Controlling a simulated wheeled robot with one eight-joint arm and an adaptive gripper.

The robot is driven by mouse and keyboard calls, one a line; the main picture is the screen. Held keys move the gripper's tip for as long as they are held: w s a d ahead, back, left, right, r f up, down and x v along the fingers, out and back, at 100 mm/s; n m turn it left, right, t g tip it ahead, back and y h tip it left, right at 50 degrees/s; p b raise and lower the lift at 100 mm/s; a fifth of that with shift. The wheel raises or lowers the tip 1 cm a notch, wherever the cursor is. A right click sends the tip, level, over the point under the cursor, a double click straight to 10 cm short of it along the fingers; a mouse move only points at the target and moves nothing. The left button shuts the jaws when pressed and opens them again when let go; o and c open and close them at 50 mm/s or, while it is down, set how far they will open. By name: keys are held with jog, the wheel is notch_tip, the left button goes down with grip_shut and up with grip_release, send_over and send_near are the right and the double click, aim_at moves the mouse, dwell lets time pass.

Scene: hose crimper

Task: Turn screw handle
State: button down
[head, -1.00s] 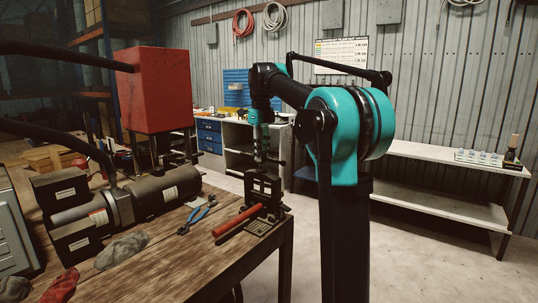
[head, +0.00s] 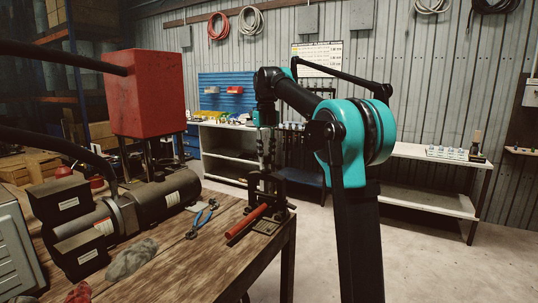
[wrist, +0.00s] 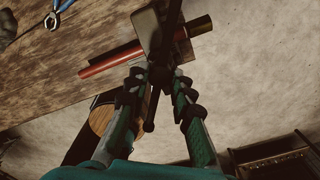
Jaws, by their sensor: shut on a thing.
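The screw handle (wrist: 150,112) is a dark thin bar on top of the black crimper. In the wrist view it runs nearly up and down the picture between the fingers. My gripper (wrist: 157,85) has its ribbed fingers closed in on it from both sides; the exact contact is hard to see. In the head view my gripper (head: 265,150) points down at the crimper from above. The crimper (head: 266,190) stands upright at the table's right corner. A red hose (head: 246,222) lies at its base and also shows in the wrist view (wrist: 108,63).
The wooden table (head: 205,262) also holds blue-handled pliers (head: 201,217), grey gloves (head: 132,260) and a dark motor unit (head: 165,196) beside a red box (head: 146,92). Floor to the right of the table is clear. A white bench (head: 425,155) stands along the back wall.

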aim_at(267, 156)
jog(key=shift+d+r, duration=0.1)
jog(key=c, duration=1.3)
grip_release()
notch_tip(267, 156, up, 12)
jog(key=shift+c, duration=0.5)
